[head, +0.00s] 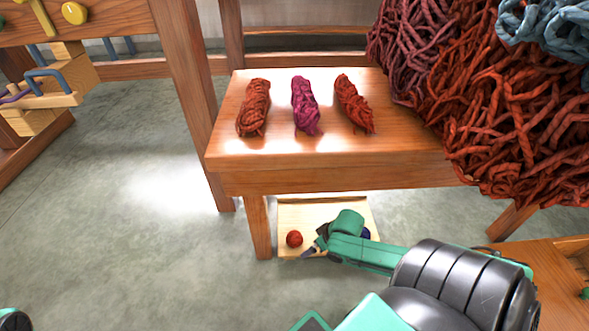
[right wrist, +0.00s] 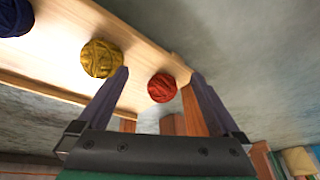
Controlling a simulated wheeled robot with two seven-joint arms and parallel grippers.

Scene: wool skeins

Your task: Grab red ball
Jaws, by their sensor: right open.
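The red ball (head: 294,239) of yarn lies at the front left of a pale wooden tray (head: 300,213) below the table. It also shows in the right wrist view (right wrist: 162,88), between the two fingertips in the picture and beyond them. My right gripper (head: 312,248) is just right of the ball in the head view. Its jaws (right wrist: 160,77) are open and empty. Whether a finger touches the ball I cannot tell. My left gripper is not in view.
A yellow ball (right wrist: 101,58) lies beside the red one, close to a finger; a dark blue ball (right wrist: 15,17) is farther along the tray. The wooden table (head: 330,150) above carries several skeins, and a big wool pile (head: 490,110) hangs over its right side.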

